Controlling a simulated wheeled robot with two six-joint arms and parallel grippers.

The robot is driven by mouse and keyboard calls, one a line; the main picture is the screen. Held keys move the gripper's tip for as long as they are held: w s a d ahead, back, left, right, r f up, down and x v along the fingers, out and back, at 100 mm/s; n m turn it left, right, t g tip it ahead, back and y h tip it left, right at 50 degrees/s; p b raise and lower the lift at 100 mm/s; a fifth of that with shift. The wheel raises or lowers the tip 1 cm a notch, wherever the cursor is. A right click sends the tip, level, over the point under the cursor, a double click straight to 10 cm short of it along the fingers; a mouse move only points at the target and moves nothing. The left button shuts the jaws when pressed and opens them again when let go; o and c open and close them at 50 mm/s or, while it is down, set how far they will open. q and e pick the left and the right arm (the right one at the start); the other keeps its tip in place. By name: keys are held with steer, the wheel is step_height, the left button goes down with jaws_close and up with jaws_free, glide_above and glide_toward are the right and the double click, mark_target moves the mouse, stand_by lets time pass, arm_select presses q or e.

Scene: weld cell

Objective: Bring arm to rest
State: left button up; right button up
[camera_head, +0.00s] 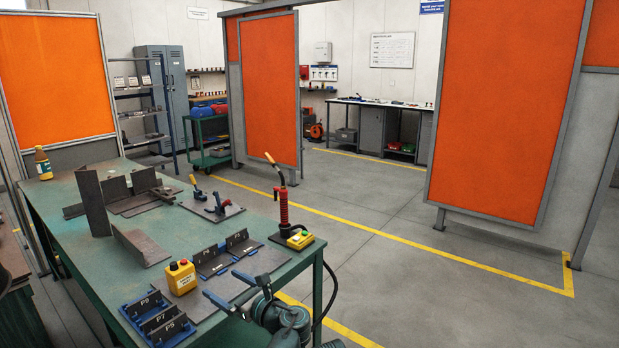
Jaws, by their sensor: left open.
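My left gripper (231,289) shows at the bottom middle, over the near right part of the green welding table (95,263). Its two dark fingers are spread apart, with nothing seen between them. The fingers point left, toward the yellow button box (181,277) and the blue labelled rack (158,318), and appear apart from both. My arm (287,322) runs off the bottom edge of the view, past the table's right edge. My right gripper is not in view.
Fixture plates (240,244) stand just beyond the gripper. A red-sleeved torch on a stand (284,205) rises at the table's right corner. Steel plates (93,203), toggle clamps (213,207) and a bottle (43,163) are farther back. Open floor (420,270) lies to the right.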

arm_select(q)
steer(key=s+a+f+n+g+h, duration=0.1)
steer(key=s+f+n+g+h, duration=0.4)
steer(key=f+n, duration=0.5)
steer(key=s+a+f+n+g+h, duration=0.1)
steer(key=s+f+n+g+h, duration=0.35)
steer(key=s+f+n, duration=0.4)
steer(key=s+d+f+n+h, duration=0.2)
steer(key=d+f+n+h, duration=0.1)
steer(key=d+n+h, duration=0.25)
steer(key=s+d+r+m+p, duration=0.1)
steer(key=s+d+r+p, duration=0.1)
steer(key=r+p, duration=0.3)
steer(key=s+d+r+m+g+y+p, duration=0.1)
steer(key=s+d+r+p, duration=0.1)
steer(key=d+r+p, duration=0.3)
steer(key=s+d+r+m+y+p, duration=0.1)
steer(key=s+d+r+p, duration=0.1)
steer(key=r+p, duration=0.4)
steer(key=shift+d, duration=0.8)
